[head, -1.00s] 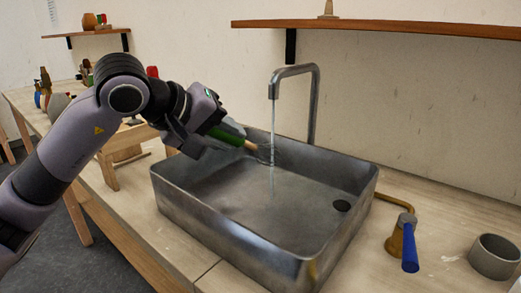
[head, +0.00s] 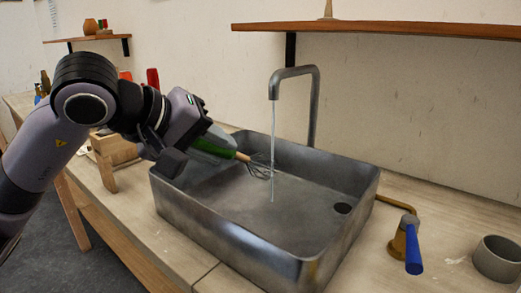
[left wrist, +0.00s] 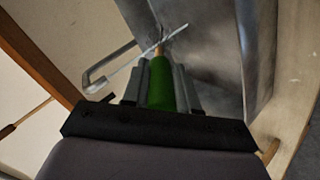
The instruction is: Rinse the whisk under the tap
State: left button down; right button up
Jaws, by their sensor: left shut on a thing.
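My left gripper (head: 190,150) is shut on the green handle of the whisk (head: 216,148) and holds it over the left side of the metal sink (head: 225,222). The whisk's wire head (head: 260,168) points right and slightly down, at the water stream (head: 273,135) falling from the tap (head: 314,100). In the left wrist view the green handle (left wrist: 161,85) lies between the two fingers (left wrist: 162,90), with the stream crossing near the wire end. My right gripper is not in view.
A brass valve with a blue lever (head: 413,250) stands right of the sink, near a grey cup (head: 497,258). A wooden holder (head: 113,150) is on the counter (head: 190,247) at the left. A wooden shelf (head: 400,32) hangs above the sink.

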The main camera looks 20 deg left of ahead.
pick_arm(q)
jog(key=shift+r, duration=0.1)
jog(key=s+r+p, duration=0.3)
jog(key=s+r, duration=0.2)
jog(key=shift+d, duration=0.2)
dwell(0.4)
